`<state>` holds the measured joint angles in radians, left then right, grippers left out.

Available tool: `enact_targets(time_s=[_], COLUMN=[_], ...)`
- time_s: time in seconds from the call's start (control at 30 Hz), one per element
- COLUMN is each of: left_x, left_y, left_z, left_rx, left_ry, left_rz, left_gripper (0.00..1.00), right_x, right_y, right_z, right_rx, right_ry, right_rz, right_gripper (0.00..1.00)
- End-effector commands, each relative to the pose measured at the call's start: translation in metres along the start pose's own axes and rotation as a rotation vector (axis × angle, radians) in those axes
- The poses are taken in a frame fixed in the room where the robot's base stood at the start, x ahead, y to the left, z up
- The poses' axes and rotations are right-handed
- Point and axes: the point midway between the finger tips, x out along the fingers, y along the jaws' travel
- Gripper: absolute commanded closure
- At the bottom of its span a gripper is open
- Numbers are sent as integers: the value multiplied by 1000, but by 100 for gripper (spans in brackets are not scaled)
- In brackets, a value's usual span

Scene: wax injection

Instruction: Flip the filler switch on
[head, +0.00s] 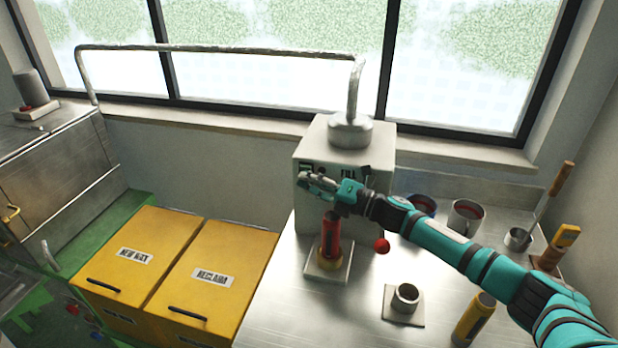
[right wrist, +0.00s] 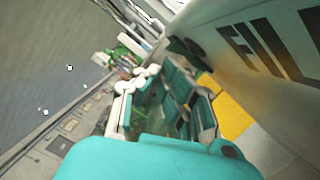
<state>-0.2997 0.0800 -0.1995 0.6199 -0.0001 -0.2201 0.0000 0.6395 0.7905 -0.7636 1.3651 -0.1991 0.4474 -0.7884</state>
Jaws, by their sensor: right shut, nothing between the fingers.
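The filler (head: 345,135) is a pale box with a "FILL" label, standing at the back of the metal table below the window. A small dark part, possibly the switch, shows beside the label on its front face; it also shows in the right wrist view (right wrist: 188,52). My right gripper (head: 318,183) is shut and empty, in front of the filler's front face, just below that dark part. In the right wrist view the fingers (right wrist: 165,100) are beside the face. Contact and the switch's position cannot be told. My left gripper is out of view.
A red cylinder on a brass base (head: 330,240) stands under the gripper. Yellow bins (head: 215,275) stand left.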

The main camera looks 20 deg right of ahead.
Motion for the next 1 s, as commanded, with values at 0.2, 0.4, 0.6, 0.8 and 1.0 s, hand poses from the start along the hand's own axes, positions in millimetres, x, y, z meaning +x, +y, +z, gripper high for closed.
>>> enact_targets(time_s=[0.2, 0.4, 0.6, 0.8, 1.0], left_x=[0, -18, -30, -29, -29], left_y=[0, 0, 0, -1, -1], left_z=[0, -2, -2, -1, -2], left_rx=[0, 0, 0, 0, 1], left_ry=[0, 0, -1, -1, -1], left_rz=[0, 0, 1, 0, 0], left_gripper=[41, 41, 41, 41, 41], right_x=[0, 2, 3, 1, -18], right_y=[0, 9, 5, 4, 4], right_z=[0, 11, 14, 14, 14], right_rx=[0, 89, 226, 226, 226], right_ry=[0, 0, -2, -2, -3], right_rz=[0, -23, -58, -59, -62], right_gripper=[100, 100, 100, 100, 100])
